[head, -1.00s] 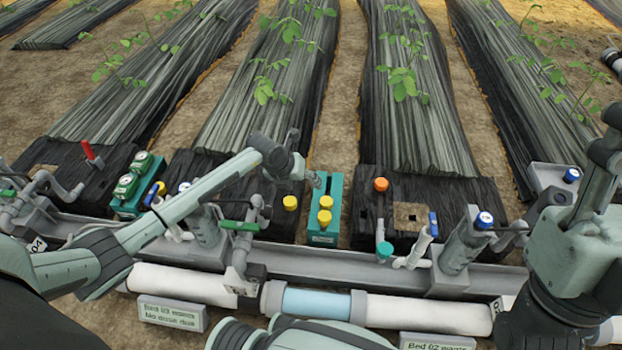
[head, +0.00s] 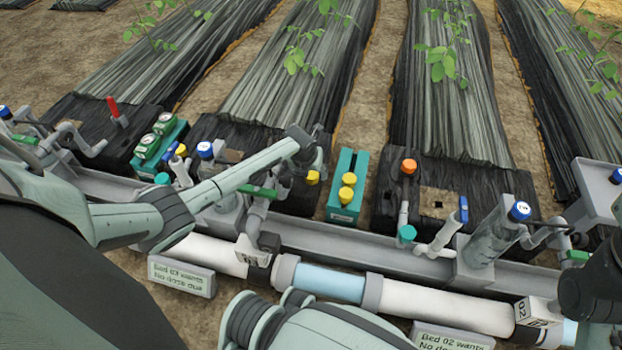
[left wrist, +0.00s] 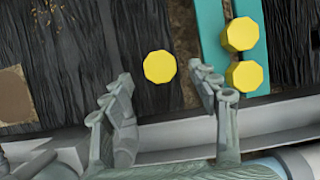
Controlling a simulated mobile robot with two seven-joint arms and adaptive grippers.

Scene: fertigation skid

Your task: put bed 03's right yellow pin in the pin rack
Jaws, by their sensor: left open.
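Bed 03's right yellow pin (head: 312,177) stands on the black bed end in the head view, just left of the teal pin rack (head: 335,207). The rack holds two yellow pins (head: 348,179) one in front of the other. My left gripper (head: 318,150) is at the pin, its fingers partly hidden by the wrist. In the left wrist view the open left gripper (left wrist: 162,78) has a finger on each side of the yellow pin (left wrist: 159,67), apart from it. The rack (left wrist: 212,45) lies just beyond the right finger. My right gripper is out of view.
A blue-capped filter (head: 205,150) and green-handled valve (head: 258,192) stand near my left forearm. An orange knob (head: 409,166) is on the bed end right of the rack. The grey trough (head: 400,262) and white pipe run across the front.

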